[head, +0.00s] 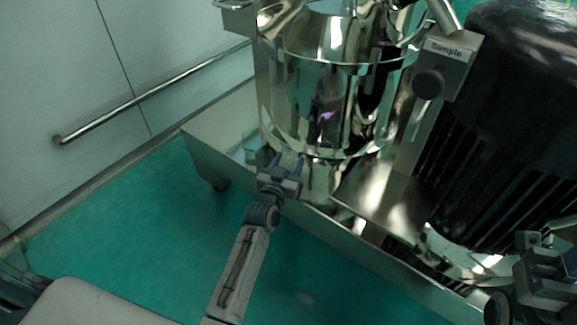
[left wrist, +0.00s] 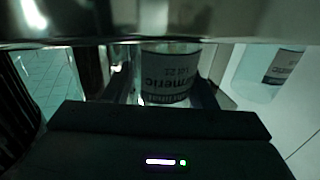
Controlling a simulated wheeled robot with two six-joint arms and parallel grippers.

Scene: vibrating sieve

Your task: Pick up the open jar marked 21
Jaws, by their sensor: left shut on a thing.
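My left gripper (head: 287,162) is under the rim of the steel sieve, near the edge of its metal base. In the left wrist view a clear jar (left wrist: 170,72) with a printed label stands between the fingers, and the gripper is shut on it. The label is only partly readable, so I cannot confirm the number 21.
The shiny steel sieve (head: 325,105) hangs over the gripper. A metal block labelled Sample (head: 449,52) and a large black ribbed motor (head: 500,120) stand to the right. A wall with a rail (head: 150,95) is at left. Green floor (head: 140,225) is open in front.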

